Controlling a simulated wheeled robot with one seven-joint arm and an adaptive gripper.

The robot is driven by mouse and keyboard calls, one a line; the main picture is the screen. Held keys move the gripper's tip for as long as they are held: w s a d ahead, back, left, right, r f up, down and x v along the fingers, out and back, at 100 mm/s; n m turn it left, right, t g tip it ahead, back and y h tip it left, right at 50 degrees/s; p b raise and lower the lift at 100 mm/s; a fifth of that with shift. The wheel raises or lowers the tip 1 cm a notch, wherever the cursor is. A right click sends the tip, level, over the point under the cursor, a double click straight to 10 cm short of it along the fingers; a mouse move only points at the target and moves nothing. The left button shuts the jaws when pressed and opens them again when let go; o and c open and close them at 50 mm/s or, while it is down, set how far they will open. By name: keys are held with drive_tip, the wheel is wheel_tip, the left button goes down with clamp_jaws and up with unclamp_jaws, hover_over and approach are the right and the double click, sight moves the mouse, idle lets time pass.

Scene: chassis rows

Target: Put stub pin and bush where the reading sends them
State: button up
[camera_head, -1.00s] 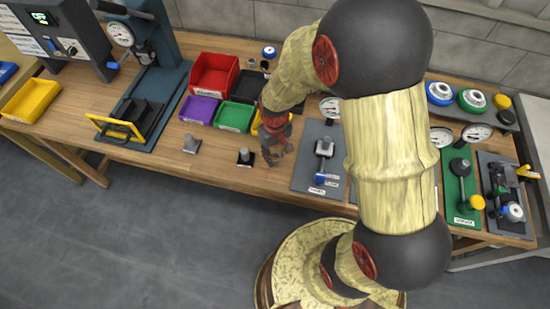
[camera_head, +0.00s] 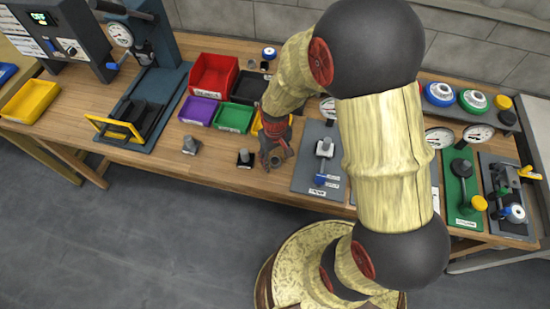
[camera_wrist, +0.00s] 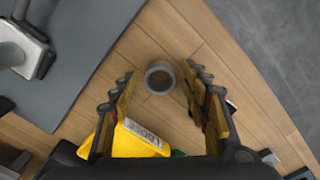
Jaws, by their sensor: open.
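My gripper (camera_head: 276,160) is over the front part of the bench, open, with its fingers pointing down. In the wrist view a short grey ring, which looks like the bush (camera_wrist: 159,77), stands on the wood between the spread fingers (camera_wrist: 160,95), touching neither. In the head view my gripper hides it. I cannot tell whether either is the stub pin. A yellow bin (camera_wrist: 142,143) lies close to the gripper, mostly hidden by my arm in the head view.
Red (camera_head: 213,74), purple (camera_head: 198,110) and green (camera_head: 232,117) bins stand behind and left. A gauge press (camera_head: 150,80) and a box with a lit display (camera_head: 62,40) are further left. A grey fixture plate (camera_head: 308,172) is close on the right.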

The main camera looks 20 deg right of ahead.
drive_tip(key=s+r+t+p, duration=0.1)
drive_tip(key=s+r+p, duration=0.1)
drive_tip(key=r, duration=1.1)
drive_tip(key=s+r+t+p, duration=0.2)
drive_tip(key=r, duration=1)
drive_tip(key=s+r+m+t, duration=0.1)
drive_tip(key=s+r+t, duration=0.1)
drive_tip(key=s+r, duration=0.8)
drive_tip(key=shift+r+m+t, duration=0.2)
drive_tip(key=shift+m+t, duration=0.1)
drive_tip(key=shift+m, duration=0.1)
drive_tip(key=shift+c, duration=0.4)
drive_tip(key=shift+c, duration=0.3)
